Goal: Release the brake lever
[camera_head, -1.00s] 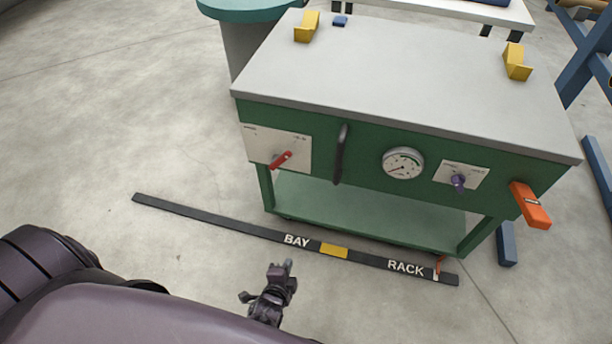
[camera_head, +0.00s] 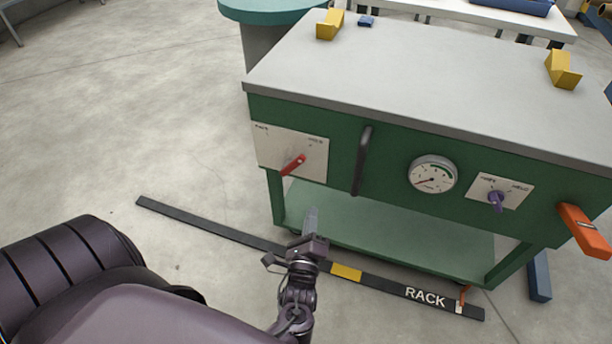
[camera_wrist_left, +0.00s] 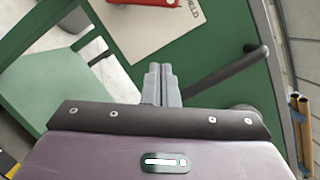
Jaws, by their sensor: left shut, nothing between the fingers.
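The red lever (camera_head: 294,164), which I take as the brake lever, sits on a white labelled plate (camera_head: 309,149) on the left of the green cart's front. It slants down to the left. Its red part also shows at the top edge of the left wrist view (camera_wrist_left: 146,3), beside the plate (camera_wrist_left: 165,30), where a label seems to read HELD. My left gripper (camera_head: 311,217) is below the lever and apart from it. Its fingers (camera_wrist_left: 161,80) are together and empty. My right gripper is not in view.
A black bar handle (camera_head: 362,160) stands right of the plate. Farther right are a gauge (camera_head: 433,174), a purple knob (camera_head: 496,201) and an orange handle (camera_head: 584,231). A floor strip (camera_head: 205,222) runs in front of the cart's open lower shelf (camera_head: 400,235).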

